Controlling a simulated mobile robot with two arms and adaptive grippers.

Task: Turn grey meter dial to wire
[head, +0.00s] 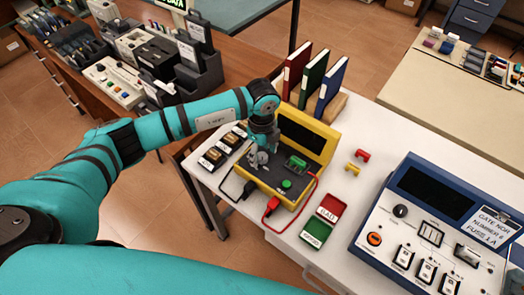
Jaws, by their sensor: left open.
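A yellow meter (325,146) with a dark screen (303,138) lies on the white table. Its dark face carries a green block (296,163) and a green round button (286,184). My left gripper (258,162) is over the left part of this face, pointing down, with its fingers apart. The grey dial is mostly hidden behind the fingers, so I cannot tell where it points or whether they touch it. My right gripper is not in view.
A red plug (273,204) and a black plug (248,190) lie on wires before the meter. Red (331,208) and green (315,233) trays sit to the right, near a blue panel box (408,172). Books (313,76) stand behind. Small black boxes (213,158) are at left.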

